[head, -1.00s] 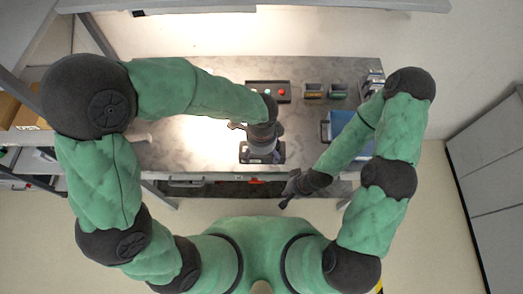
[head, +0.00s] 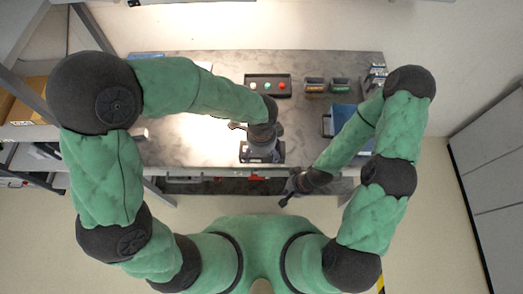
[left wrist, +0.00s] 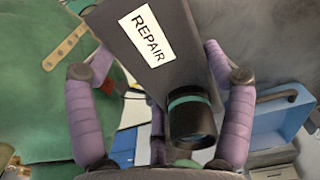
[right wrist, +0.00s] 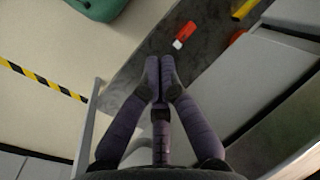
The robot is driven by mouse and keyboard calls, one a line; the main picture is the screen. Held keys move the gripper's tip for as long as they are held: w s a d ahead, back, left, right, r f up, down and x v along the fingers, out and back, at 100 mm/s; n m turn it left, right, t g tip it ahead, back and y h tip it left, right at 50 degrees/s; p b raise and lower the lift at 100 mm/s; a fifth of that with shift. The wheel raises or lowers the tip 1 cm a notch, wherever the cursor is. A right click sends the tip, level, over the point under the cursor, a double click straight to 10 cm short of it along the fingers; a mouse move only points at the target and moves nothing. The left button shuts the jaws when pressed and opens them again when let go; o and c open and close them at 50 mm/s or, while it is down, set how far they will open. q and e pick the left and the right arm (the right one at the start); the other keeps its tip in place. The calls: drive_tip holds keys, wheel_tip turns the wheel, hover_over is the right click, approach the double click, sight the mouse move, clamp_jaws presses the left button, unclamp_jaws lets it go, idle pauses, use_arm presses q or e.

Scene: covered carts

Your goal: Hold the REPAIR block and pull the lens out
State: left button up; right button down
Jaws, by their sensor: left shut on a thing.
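The REPAIR block (left wrist: 190,60) is a dark grey box with a white label reading REPAIR. The lens (left wrist: 192,115), a black cylinder with a teal ring, sits in the block's lower end in the left wrist view. My left gripper (left wrist: 161,75) is shut on the block, with fingers on both sides. In the head view the block (head: 262,153) is under my left gripper (head: 262,140), over the bench's front part; the lens cannot be made out there. My right gripper (head: 287,197) is in front of the bench edge, apart from the block. Its fingertips (right wrist: 160,75) meet, empty.
The bench (head: 215,98) carries a button box (head: 267,86), two small bins (head: 314,85) and a blue bin (head: 343,112) at right. A red item (right wrist: 186,33) lies below the bench's front edge.

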use_arm(q)
wheel_tip(320, 180, down, 9)
drive_tip(key=b, duration=0.6)
idle(1.2)
idle(1.4)
drive_tip(key=o, duration=1.1)
drive_tip(key=shift+c, duration=0.2)
drive_tip(key=shift+r, duration=0.1)
